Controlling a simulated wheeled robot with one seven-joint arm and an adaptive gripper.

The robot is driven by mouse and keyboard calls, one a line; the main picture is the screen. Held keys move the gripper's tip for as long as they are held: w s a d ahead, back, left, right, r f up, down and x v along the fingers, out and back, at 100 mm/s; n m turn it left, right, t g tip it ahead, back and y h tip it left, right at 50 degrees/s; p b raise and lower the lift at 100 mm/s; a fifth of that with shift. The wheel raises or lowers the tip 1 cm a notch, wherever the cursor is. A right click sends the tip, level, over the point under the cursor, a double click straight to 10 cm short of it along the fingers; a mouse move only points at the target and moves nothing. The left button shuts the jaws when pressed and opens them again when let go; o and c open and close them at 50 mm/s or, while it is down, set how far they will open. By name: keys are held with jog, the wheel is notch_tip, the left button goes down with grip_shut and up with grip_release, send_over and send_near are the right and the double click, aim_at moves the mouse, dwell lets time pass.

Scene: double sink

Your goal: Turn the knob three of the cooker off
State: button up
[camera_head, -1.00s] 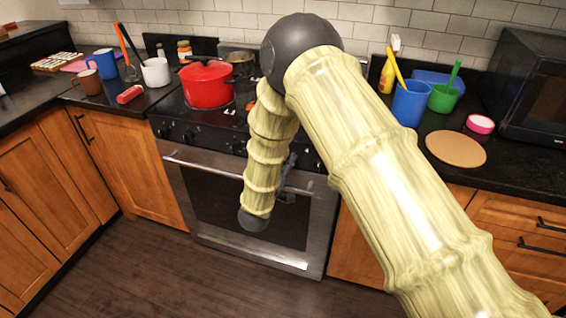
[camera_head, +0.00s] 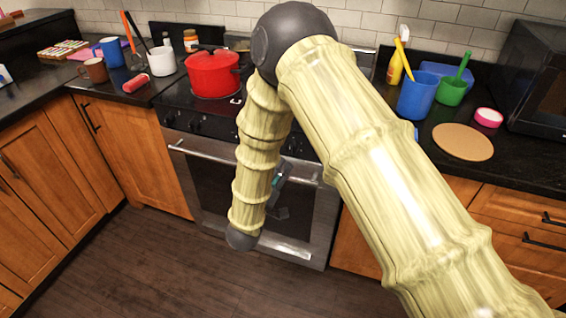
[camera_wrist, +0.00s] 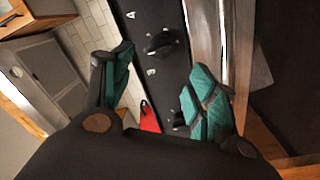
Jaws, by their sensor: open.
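The cooker (camera_head: 205,185) has a black front panel with dark knobs along it. In the head view two knobs (camera_head: 194,124) show at the left of the panel, and my arm hides much of the rest. In the wrist view one knob (camera_wrist: 160,42) lies just beyond and roughly between my fingertips, and another knob (camera_wrist: 178,119) is lower, beside the right finger. My gripper (camera_wrist: 162,64) has teal pads, is open and empty, and appears apart from the knob. In the head view my gripper (camera_head: 279,195) is partly behind my arm, before the oven door.
The oven handle (camera_head: 205,156) sticks out below the knobs; the handle (camera_wrist: 206,40) also shows right of the panel in the wrist view. A red pot (camera_head: 212,74) stands on the hob. Counters with mugs and cups flank the cooker. The floor ahead is clear.

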jog(key=shift+v, duration=1.3)
jog(key=shift+f, duration=0.15)
jog(key=s+d+f+m+g+y, duration=0.25)
jog(key=s+d+f+g, duration=0.35)
jog(key=d+f, duration=0.4)
jog(key=s+d+f+m+g+y, duration=0.1)
jog(key=s+d+f+g+y, duration=0.2)
jog(key=s+d+f, duration=0.7)
jog(key=s+d+f+m+g, duration=0.1)
jog(key=s+d+f+g, duration=0.1)
jog(key=s, duration=0.6)
jog(key=s+d+f+m+g, duration=0.2)
jog(key=s+d+g, duration=0.1)
jog(key=s, duration=0.5)
jog(key=s+d+f+m+g, duration=0.1)
jog(key=s+d+f+g, duration=0.1)
jog(key=s, duration=0.6)
jog(key=shift+d+f+g+y, duration=0.2)
jog(key=shift+f+g+y, duration=0.25)
jog(key=shift+f+g, duration=0.2)
jog(key=shift+w, duration=0.1)
